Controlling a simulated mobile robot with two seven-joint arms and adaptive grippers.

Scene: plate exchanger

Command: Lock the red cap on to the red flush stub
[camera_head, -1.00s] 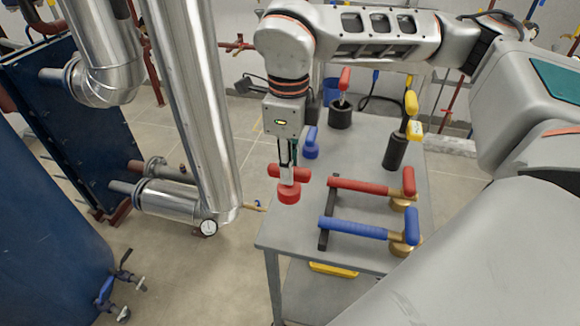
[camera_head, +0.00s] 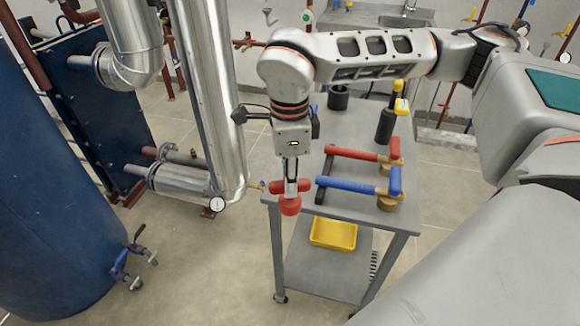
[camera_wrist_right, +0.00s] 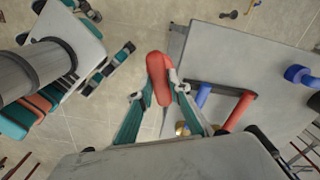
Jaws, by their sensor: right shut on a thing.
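My right gripper (camera_head: 290,187) is shut on the red cap (camera_head: 290,205), gripping its crossbar handle. The cap hangs below the fingers, in front of the trolley's left front corner in the head view. In the right wrist view the red cap (camera_wrist_right: 158,68) shows between the gripper's two fingers (camera_wrist_right: 160,92), above the floor beside the trolley top. I cannot pick out the red flush stub in either view. My left gripper is not in view.
Floor between is clear.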

